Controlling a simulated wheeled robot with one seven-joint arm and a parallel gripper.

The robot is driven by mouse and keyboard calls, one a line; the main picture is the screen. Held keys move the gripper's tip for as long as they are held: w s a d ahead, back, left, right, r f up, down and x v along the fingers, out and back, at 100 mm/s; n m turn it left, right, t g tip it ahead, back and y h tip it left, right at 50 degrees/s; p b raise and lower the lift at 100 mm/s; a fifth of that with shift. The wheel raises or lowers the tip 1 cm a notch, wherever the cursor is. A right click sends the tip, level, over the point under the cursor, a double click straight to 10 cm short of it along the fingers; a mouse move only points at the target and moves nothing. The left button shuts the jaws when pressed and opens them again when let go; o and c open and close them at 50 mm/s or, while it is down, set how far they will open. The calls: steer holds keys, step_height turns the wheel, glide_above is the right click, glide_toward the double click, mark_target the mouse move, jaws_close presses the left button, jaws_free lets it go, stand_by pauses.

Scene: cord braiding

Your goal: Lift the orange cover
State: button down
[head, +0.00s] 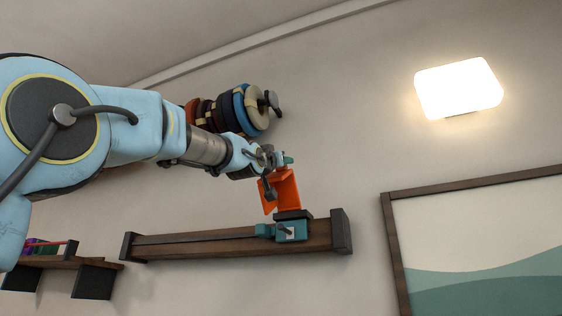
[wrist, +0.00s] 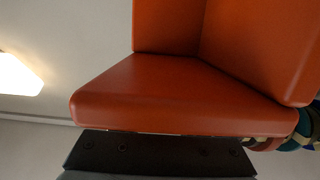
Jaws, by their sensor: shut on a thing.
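The orange cover (head: 283,192) is an angled, open-sided piece in the head view. It is just above the right part of a wooden wall rail (head: 200,243). My gripper (head: 272,176) is shut on the cover at its upper left. The cover's lower edge is close to a black-topped teal block (head: 291,229) on the rail; I cannot tell whether they touch. In the wrist view the orange cover (wrist: 190,90) fills the upper right, with a dark plate (wrist: 155,153) below it. My fingertips are not visible in the wrist view.
Coils of coloured cord (head: 232,110) hang on the wall behind my arm. A small shelf (head: 62,262) with coloured items is at the lower left. A framed picture (head: 391,250) hangs at the right, below a lit wall lamp (head: 459,88). The wall between cover and lamp is clear.

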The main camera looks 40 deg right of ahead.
steer(key=shift+w+d+f, duration=0.1)
steer(key=shift+w+d, duration=0.15)
steer(key=shift+d, duration=0.1)
steer(key=shift+f, duration=0.1)
steer(key=c, duration=0.8)
jaws_free()
steer(key=shift+d, duration=0.1)
steer(key=o, duration=0.3)
steer(key=b+v, duration=0.2)
steer(key=v, duration=0.1)
steer(key=shift+a, duration=0.3)
steer(key=shift+r+b+v, duration=0.15)
steer(key=shift+b+v, duration=0.15)
steer(key=shift+v, duration=1.55)
steer(key=shift+r+b+v, duration=0.1)
steer(key=shift+b+v, duration=0.15)
steer(key=shift+v, duration=1.6)
steer(key=shift+s, duration=0.15)
